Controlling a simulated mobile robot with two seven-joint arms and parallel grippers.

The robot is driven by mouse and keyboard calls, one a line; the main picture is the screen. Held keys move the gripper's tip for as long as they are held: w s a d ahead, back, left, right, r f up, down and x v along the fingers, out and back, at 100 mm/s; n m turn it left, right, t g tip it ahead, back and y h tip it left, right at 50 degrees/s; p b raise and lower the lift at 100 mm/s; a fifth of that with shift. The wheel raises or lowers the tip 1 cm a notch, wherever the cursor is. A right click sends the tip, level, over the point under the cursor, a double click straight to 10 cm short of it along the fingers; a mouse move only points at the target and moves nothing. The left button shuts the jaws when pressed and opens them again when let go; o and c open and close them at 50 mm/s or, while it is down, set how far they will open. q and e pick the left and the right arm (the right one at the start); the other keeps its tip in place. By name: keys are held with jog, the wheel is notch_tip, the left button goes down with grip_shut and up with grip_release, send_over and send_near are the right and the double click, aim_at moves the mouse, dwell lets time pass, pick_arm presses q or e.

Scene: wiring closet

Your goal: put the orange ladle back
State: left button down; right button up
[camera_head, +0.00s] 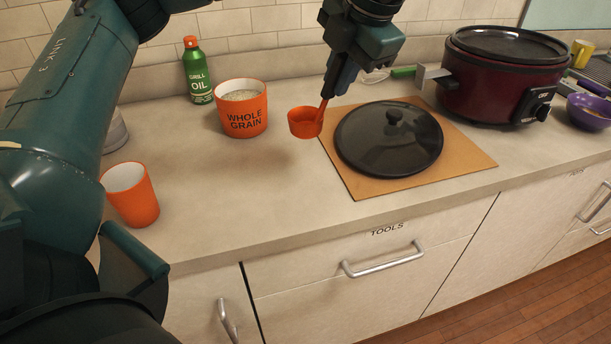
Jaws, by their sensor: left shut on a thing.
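The orange ladle (304,124) has a round cup and a short visible length of handle. My left gripper (332,88) comes down from the top of the view and is shut on its handle. The cup hangs by the left edge of the brown board (361,186). I cannot tell whether it touches the counter. The upper handle is hidden by the fingers. A drawer (388,240) labelled TOOLS is closed below the counter edge. My right gripper is not in view.
A black lid (388,146) lies on the board. An orange WHOLE GRAIN tub (242,112), a green oil bottle (197,72) and an orange cup (132,196) stand left. A dark red slow cooker (500,80) and purple bowl (588,112) stand right. The front middle counter is clear.

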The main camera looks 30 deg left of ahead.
pick_arm(q)
jog(key=shift+a+f+n, duration=0.15)
jog(key=shift+f+n, duration=0.15)
jog(key=shift+f, duration=0.05)
notch_tip(320, 180, down, 9)
jog(key=shift+p, duration=0.4)
jog(key=shift+f, duration=0.15)
jog(key=c, duration=1.4)
grip_release()
jog(key=v, duration=1.2)
jog(key=shift+r+b, duration=0.25)
jog(key=shift+b, duration=0.05)
